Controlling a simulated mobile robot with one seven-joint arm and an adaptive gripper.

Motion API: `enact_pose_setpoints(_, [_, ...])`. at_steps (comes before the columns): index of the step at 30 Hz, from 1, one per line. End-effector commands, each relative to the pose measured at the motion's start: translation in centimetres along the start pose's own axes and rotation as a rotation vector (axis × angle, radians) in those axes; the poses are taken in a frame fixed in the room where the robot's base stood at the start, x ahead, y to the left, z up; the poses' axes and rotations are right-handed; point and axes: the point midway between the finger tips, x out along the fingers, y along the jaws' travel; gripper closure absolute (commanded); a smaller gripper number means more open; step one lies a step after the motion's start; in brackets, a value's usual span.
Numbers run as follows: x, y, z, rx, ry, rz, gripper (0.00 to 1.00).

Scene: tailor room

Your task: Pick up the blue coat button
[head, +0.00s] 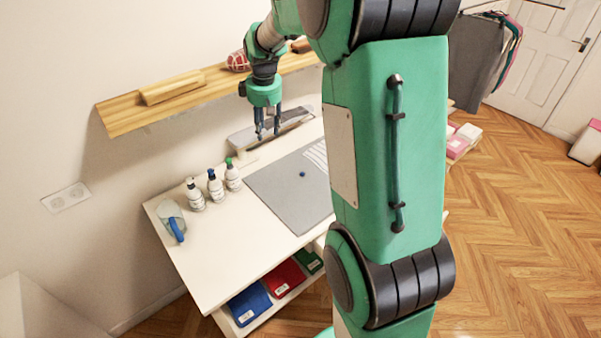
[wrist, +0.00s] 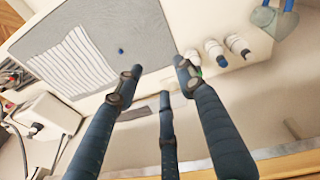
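The blue coat button (head: 302,174) is a small dark blue dot on the grey mat (head: 275,200) on the white table. In the wrist view the button (wrist: 121,51) lies on the mat (wrist: 150,22), beyond the fingertips and left of centre. My gripper (head: 267,132) hangs above the back of the table, up and left of the button in the head view. Its fingers (wrist: 160,82) are spread apart with nothing between them, and they do not touch the button.
Striped cloth (wrist: 72,62) lies on the mat. A grey board (head: 270,128) is at the table's back. A wooden shelf (head: 130,110) runs along the wall. The mat around the button is clear.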

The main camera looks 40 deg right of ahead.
Motion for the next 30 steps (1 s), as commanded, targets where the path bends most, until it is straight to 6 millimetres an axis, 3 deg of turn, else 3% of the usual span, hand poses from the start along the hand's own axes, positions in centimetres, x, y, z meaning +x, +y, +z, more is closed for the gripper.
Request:
enact_pose_setpoints(14, [8.4,8.4,-0.6,-0.070,-0.059,-0.041,0.61])
enact_pose_setpoints(30, [19.6,16.6,1.7,-0.150,-0.109,-0.098,0.61])
